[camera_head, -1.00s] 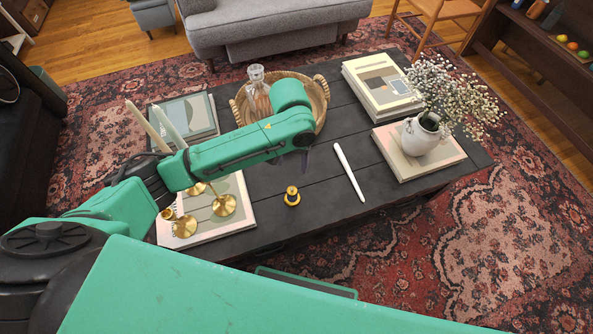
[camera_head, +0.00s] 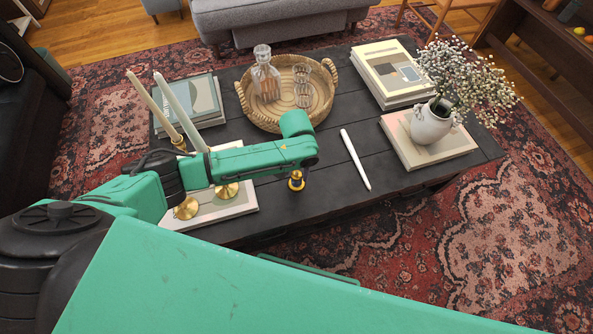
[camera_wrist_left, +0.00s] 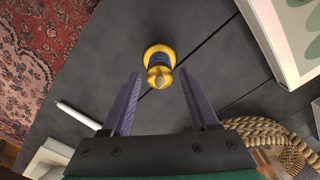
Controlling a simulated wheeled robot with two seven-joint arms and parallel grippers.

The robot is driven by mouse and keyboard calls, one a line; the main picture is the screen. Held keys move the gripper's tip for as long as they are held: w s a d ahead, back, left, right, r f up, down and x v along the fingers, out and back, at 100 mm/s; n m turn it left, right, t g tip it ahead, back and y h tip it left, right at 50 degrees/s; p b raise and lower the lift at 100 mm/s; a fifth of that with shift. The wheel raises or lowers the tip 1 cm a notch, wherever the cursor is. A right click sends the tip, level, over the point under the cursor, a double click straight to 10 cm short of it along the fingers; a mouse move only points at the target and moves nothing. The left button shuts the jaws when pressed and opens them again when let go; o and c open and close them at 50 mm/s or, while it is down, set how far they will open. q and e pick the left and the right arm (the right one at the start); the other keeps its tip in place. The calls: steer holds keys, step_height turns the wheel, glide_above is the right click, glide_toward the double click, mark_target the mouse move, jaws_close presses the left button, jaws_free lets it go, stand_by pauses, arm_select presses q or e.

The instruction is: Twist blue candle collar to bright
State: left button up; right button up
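The blue candle collar (camera_wrist_left: 160,60) is a small piece with a blue band between gold rims, on the dark table. In the head view, the gold and blue piece (camera_head: 296,181) stands near the table's front edge, partly behind my wrist. My left gripper (camera_wrist_left: 160,75) is open, its two purple fingers spread on either side of the line to the collar. The collar appears just ahead of the fingertips, and nothing is held. In the head view, the left gripper (camera_head: 304,171) is mostly hidden by its own wrist, right by the collar. My right gripper is out of view.
A white stick (camera_head: 354,159) lies right of the collar. Two tall tapers (camera_head: 180,110) in gold holders stand to the left, beside my arm. A woven tray (camera_head: 318,112) with glassware is behind. A white flower vase (camera_head: 430,124) stands on a book at right.

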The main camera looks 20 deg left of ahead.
arm_select(q)
jaws_close()
steer(key=shift+r, duration=0.1)
